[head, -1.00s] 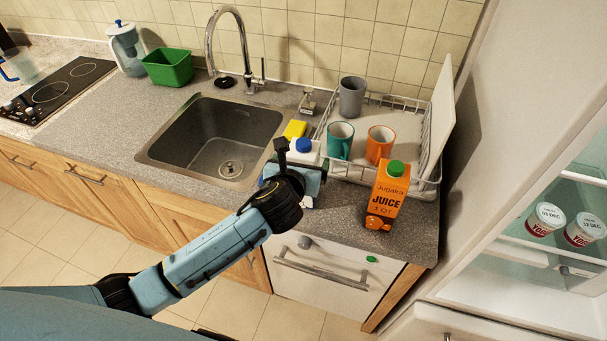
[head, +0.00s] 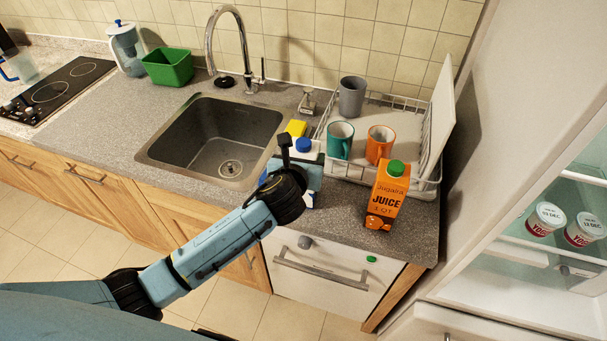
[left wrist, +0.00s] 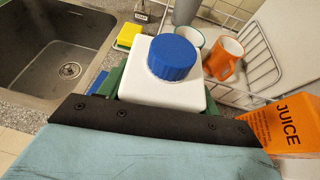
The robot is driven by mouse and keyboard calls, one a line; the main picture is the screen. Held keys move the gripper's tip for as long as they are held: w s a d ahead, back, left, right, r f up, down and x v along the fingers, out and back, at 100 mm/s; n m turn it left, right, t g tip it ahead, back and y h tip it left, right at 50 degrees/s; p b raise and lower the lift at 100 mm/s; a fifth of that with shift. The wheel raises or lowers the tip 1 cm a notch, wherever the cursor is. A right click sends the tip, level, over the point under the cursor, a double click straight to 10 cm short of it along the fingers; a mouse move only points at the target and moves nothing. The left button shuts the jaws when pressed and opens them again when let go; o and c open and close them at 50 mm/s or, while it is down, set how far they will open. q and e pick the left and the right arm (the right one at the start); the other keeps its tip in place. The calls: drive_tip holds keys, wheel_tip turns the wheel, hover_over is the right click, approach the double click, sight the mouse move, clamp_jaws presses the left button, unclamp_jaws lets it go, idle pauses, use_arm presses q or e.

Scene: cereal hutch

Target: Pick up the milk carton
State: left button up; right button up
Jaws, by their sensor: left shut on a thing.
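The milk carton (head: 304,146) is white with a blue cap. In the head view it is mostly hidden behind my left gripper (head: 300,172); its cap and part of its top show. In the left wrist view the white top and blue cap of the carton (left wrist: 170,75) stand between the green finger pads of my left gripper (left wrist: 158,92). The gripper is shut on the carton, at the counter's front edge beside the sink. Whether the carton's base touches the counter is hidden. My right gripper is not in view.
An orange juice carton (head: 387,195) stands close on the right. Behind are a dish rack (head: 427,182) with a teal mug (head: 340,141), an orange mug (head: 379,145) and a grey cup (head: 352,96). A yellow sponge (head: 296,128) and the sink (head: 212,135) lie left. An open fridge (head: 520,270) is at right.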

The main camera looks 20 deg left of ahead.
use_arm(q)
clamp_jaws()
drive_tip(key=shift+w+r, duration=0.1)
drive_tip(key=shift+r, duration=0.3)
wheel_tip(320, 180, up, 10)
drive_tip(key=shift+f+p, duration=0.2)
drive_tip(key=shift+p, duration=0.35)
